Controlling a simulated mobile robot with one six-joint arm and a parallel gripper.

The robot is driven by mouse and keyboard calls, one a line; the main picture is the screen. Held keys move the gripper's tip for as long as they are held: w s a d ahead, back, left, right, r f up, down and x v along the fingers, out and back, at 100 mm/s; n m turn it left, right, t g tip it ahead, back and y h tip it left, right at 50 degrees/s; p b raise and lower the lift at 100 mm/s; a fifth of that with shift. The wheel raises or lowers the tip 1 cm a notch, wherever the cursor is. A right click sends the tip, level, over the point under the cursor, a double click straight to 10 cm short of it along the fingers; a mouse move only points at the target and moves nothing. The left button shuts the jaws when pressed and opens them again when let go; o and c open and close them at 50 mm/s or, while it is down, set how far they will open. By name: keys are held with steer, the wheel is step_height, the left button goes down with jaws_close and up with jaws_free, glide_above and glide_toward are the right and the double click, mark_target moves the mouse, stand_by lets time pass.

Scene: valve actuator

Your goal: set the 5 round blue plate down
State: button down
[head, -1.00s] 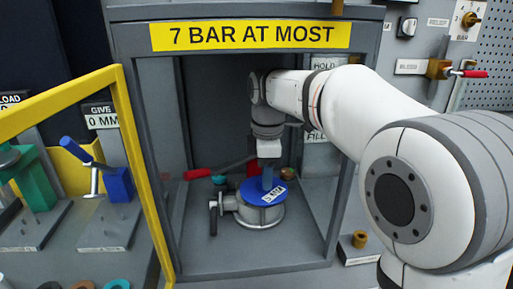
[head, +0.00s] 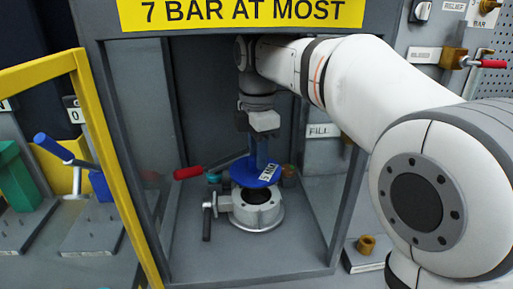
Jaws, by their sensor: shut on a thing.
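The round blue plate (head: 246,174) bears a white label whose writing is hard to read. My gripper (head: 262,133) is shut on the plate's upright blue part, which is partly hidden between the fingers. The plate hangs above and slightly behind the round grey metal body (head: 238,215), apart from it as far as I can see. The dark round opening in the body's top shows below the plate. The body stands on the cabinet floor.
A red-handled lever (head: 188,173) reaches in from the left behind the body. A crank handle (head: 207,222) sticks out at the body's left. Grey cabinet posts and the yellow door frame (head: 112,165) bound the space. The front floor (head: 245,258) is clear.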

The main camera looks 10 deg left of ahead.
step_height(320, 180, up, 2)
steer(key=shift+w+a+r, duration=0.15)
steer(key=shift+w+f+b, duration=0.2)
steer(key=shift+f+b, duration=0.55)
steer(key=shift+f, duration=0.1)
steer(key=f+b, duration=0.4)
steer(key=f, duration=0.1)
steer(key=shift+w+f+b, duration=0.25)
steer(key=shift+b, duration=0.15)
steer(key=shift+p, duration=0.85)
stand_by(0.5)
steer(key=shift+f+b, duration=0.7)
steer(key=shift+f, duration=0.5)
steer(key=c, duration=1)
jaws_free()
steer(key=shift+c, duration=0.2)
